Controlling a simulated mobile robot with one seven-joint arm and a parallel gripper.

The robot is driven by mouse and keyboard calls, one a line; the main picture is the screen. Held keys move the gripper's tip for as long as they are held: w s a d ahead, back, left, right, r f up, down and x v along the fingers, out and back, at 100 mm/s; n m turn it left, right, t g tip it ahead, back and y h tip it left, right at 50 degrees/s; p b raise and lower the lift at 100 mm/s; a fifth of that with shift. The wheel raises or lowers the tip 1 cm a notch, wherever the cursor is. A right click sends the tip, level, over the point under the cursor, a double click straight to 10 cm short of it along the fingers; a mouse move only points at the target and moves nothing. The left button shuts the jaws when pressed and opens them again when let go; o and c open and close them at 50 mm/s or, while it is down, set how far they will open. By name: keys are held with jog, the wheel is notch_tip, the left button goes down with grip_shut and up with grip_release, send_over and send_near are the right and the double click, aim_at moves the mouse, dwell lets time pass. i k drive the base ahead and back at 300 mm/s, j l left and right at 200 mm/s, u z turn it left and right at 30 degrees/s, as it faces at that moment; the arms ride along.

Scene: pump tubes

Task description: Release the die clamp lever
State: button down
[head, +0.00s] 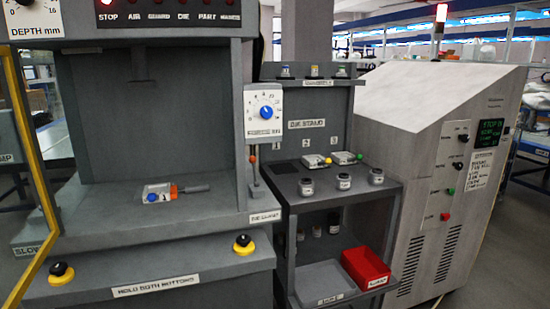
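The likely die clamp lever (254,171) is a thin upright rod with an orange-red ball, on the right side of the grey press. A label reading roughly "DIE CLAMP" (265,216) is below it. A die marked 1 (160,193), with a blue knob, an orange-red part and a dark handle pointing right, sits on the press bed (110,218). Whether the clamp grips the die cannot be told. My gripper is not in view.
Two yellow-and-black buttons (244,245) (61,274) are on the press front. A yellow guard frame (30,150) stands at left. The die stand (325,200) at right holds two dies and several jars; a red bin (366,268) is below. A grey cabinet (425,150) stands farther right.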

aim_at(252, 159)
jog(key=i+l, duration=0.2)
jog(key=l, duration=0.15)
jog(key=i+l, duration=0.2)
jog(key=l, duration=0.15)
jog(key=i+l, duration=0.15)
jog(key=l, duration=0.2)
jog(key=i+l, duration=0.2)
jog(key=l, duration=0.15)
jog(key=i+l, duration=0.2)
jog(key=l, duration=0.15)
jog(key=i+j, duration=0.1)
jog(key=j, duration=0.25)
jog(key=i+j, duration=0.1)
jog(key=j, duration=0.2)
